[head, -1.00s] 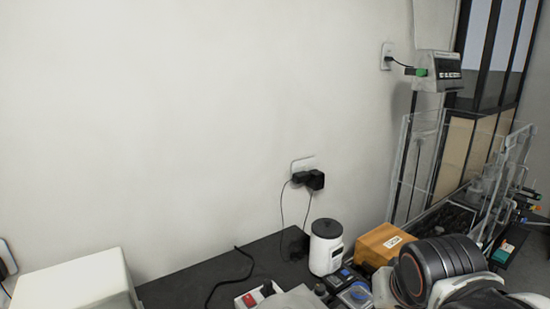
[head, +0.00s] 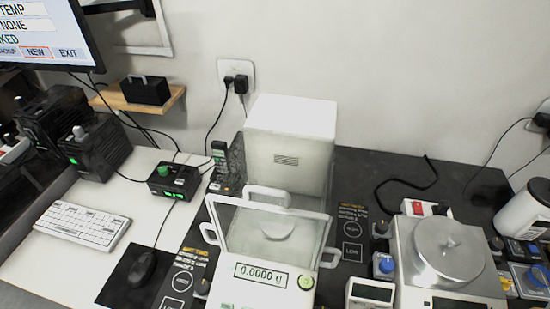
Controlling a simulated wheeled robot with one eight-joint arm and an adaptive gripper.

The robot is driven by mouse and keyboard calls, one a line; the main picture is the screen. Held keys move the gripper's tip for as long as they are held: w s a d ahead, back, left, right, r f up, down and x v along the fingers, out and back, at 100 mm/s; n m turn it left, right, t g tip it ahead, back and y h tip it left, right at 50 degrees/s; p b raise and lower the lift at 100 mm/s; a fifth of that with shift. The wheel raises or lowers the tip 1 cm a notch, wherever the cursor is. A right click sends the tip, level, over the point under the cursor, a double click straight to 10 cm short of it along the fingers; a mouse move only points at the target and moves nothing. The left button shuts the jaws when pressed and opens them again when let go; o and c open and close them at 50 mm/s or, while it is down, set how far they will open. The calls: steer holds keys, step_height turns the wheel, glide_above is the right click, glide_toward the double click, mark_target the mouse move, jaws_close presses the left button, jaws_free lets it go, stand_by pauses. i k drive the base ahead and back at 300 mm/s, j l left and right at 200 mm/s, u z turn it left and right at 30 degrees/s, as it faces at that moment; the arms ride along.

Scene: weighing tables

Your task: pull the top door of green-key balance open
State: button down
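The green-key balance (head: 258,295) stands in the lower middle of the head view. It is white, its display reads 0.0000 g, and a round green key (head: 306,282) sits right of the display. Its clear weighing chamber shows a round pan (head: 277,229) inside. The top door (head: 240,217) is a clear pane with a white frame and a white loop handle (head: 266,192) at its far edge. It seems to lie over the chamber; I cannot tell for sure whether it is fully shut. Side handles stick out left and right. My gripper is out of view.
A tall white housing (head: 291,120) rises right behind the chamber. A second balance (head: 450,285) with a round metal pan stands to the right. A black control box (head: 174,182), keyboard (head: 82,225) and mouse (head: 141,269) are on the left. Cables run up to a wall socket (head: 236,77).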

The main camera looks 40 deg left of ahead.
mark_target(276, 171)
steer(key=u, duration=1.95)
